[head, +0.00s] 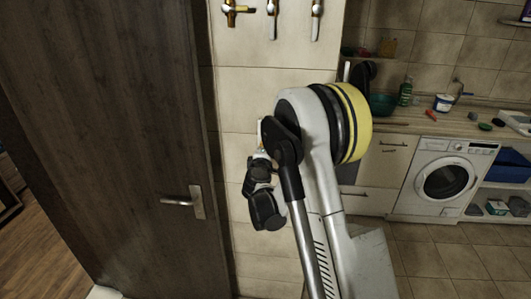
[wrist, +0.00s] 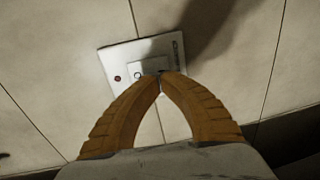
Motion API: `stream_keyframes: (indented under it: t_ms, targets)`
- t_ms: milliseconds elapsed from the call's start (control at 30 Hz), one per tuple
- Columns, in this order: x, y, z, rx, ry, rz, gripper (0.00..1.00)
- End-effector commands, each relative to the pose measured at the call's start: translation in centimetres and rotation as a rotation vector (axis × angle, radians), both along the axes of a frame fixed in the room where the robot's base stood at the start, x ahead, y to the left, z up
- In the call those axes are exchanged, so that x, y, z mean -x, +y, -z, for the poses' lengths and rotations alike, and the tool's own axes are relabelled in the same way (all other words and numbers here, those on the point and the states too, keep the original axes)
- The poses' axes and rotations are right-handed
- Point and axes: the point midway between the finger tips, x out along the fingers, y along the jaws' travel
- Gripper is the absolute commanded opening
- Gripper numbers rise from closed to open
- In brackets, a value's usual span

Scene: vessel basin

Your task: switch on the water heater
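A pale switch plate (wrist: 119,60) is on the tiled wall in the wrist view, tilted in the picture. It has a small red dot (wrist: 117,78) at its left and a raised pale rocker (wrist: 139,68) in its middle. My gripper (wrist: 161,76) has two orange-brown ridged fingers whose tips meet, with nothing seen between them. The tips overlap the plate just right of and below the rocker; I cannot tell whether they touch it. The fingers hide the plate's lower part. A water heater is not recognisable in either view, and my arm hides the plate in the head view.
A dark wooden door (head: 110,140) with a metal handle (head: 182,202) stands left of my arm.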

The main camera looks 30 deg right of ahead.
Motion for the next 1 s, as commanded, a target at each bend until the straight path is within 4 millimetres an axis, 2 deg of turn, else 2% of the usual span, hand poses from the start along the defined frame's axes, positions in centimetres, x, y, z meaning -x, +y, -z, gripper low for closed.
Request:
stream_keyframes:
  t_ms: [200,567,867,1000]
  targets:
    - [-1.4,-0.9,0.2,0.0,0.0,-0.001,0.0]
    - [-1.5,-1.0,0.2,0.0,0.0,-0.001,0.0]
    - [-2.4,-1.6,1.2,0.001,0.001,0.0,0.0]
    - [-2.5,-1.7,0.7,0.0,0.0,0.0,0.0]
